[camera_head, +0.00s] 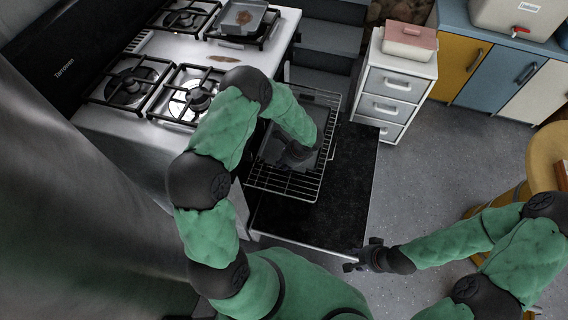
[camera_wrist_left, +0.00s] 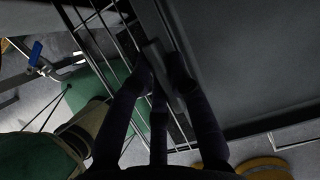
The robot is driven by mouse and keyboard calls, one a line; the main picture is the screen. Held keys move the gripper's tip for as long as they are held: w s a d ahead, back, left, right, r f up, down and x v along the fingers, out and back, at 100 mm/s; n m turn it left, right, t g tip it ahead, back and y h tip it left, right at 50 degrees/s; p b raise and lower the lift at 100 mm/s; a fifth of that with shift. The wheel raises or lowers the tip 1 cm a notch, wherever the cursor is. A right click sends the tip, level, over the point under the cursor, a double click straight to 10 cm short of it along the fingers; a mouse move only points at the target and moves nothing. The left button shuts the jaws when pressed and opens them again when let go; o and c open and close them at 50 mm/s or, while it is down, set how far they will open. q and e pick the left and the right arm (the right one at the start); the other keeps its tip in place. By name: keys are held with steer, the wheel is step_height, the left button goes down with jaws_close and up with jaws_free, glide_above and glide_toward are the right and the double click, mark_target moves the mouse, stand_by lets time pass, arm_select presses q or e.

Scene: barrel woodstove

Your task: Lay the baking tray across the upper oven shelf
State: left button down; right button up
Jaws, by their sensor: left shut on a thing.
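The baking tray is a flat dark grey sheet (camera_head: 272,150), partly hidden under my left arm in the head view. It lies over the wire oven shelf (camera_head: 285,185), which sticks out of the oven above the open door (camera_head: 335,205). My left gripper (camera_head: 296,155) is shut on the tray's rim; in the left wrist view its fingers (camera_wrist_left: 162,78) close on the edge, with the tray (camera_wrist_left: 245,60) filling the right side and shelf wires at left. Whether the tray rests fully on the wires is unclear. My right gripper (camera_head: 362,256) is beside the door's front edge; its jaw state is unclear.
The white stove top (camera_head: 150,150) with several burners stands at left, a grey pan (camera_head: 240,18) on a back burner. A white drawer unit (camera_head: 395,85) stands behind the door. A round yellow-wood stool or table (camera_head: 545,150) is at right. Grey floor between is clear.

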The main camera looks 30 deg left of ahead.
arm_select(q)
steer(key=c, duration=1.2)
jaws_free()
steer(key=shift+o, duration=0.2)
steer(key=shift+r, duration=0.1)
steer(key=shift+d+r+p, duration=0.1)
steer(key=shift+r+p, duration=0.2)
steer(key=shift+p, duration=0.05)
steer(key=s+p+v, duration=0.1)
steer(key=p+v, duration=0.3)
steer(key=v, duration=0.7)
steer(key=s+d+f+n+h, duration=0.4)
steer(key=s+d+f+n, duration=0.1)
steer(key=s+d+n, duration=0.2)
steer(key=s+d+f+n+t+h, duration=0.1)
steer(key=s+d+f+n+h, duration=0.3)
steer(key=s+n, duration=0.5)
steer(key=shift+s+d+f+n, duration=0.4)
steer(key=shift+d+f+n, duration=0.55)
steer(key=shift+d, duration=0.45)
